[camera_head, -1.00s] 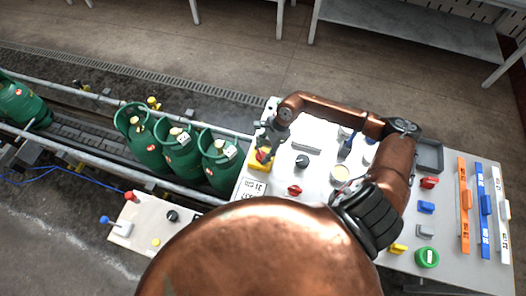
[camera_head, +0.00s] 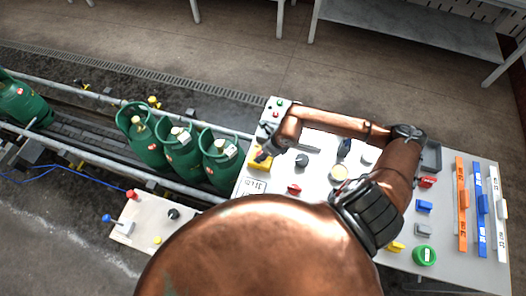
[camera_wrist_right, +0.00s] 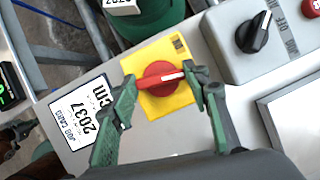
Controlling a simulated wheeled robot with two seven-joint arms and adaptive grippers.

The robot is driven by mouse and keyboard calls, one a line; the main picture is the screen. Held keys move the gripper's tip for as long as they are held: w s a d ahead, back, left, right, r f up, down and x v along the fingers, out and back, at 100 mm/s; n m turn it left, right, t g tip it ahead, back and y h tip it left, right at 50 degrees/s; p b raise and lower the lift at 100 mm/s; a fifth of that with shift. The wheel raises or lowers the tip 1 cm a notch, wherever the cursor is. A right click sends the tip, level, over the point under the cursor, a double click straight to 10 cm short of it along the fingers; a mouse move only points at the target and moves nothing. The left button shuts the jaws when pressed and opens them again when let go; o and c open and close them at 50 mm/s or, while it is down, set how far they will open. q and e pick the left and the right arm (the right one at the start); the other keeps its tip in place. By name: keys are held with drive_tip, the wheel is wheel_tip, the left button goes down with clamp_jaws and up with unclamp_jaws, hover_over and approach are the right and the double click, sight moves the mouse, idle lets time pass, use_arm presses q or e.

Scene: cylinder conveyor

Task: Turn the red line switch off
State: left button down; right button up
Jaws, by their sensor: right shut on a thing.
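The red line switch (camera_wrist_right: 156,79) is a red rotary knob on a yellow plate (camera_wrist_right: 176,104). Its grip bar lies nearly level in the right wrist view, with a white mark toward the right end. My right gripper (camera_wrist_right: 160,76) has its green fingers at the two ends of the bar and is shut on it. In the head view the gripper (camera_head: 267,150) is over the yellow plate (camera_head: 259,164) at the panel's left edge and hides most of the knob. My left gripper is not in view.
A grey box with a black knob (camera_wrist_right: 253,32) stands close beside the switch. A job card (camera_wrist_right: 85,112) lies on the other side. Green gas cylinders (camera_head: 183,153) stand on the conveyor left of the panel. Another red knob (camera_head: 294,189) is nearby on the panel.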

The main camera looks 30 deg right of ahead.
drive_tip(key=m+h, duration=0.1)
drive_tip(key=m, duration=0.2)
drive_tip(key=shift+a, duration=0.15)
drive_tip(key=shift+m+t+h+b, duration=0.35)
drive_tip(key=shift+m+h, duration=0.45)
drive_tip(key=shift+m, duration=1)
drive_tip(key=o, duration=1.2)
drive_tip(key=shift+c, duration=0.2)
drive_tip(key=shift+s+r, duration=0.1)
drive_tip(key=shift+r, duration=0.1)
drive_tip(key=v, duration=1.1)
drive_tip(key=shift+r, duration=0.3)
drive_tip(key=shift+s, duration=0.1)
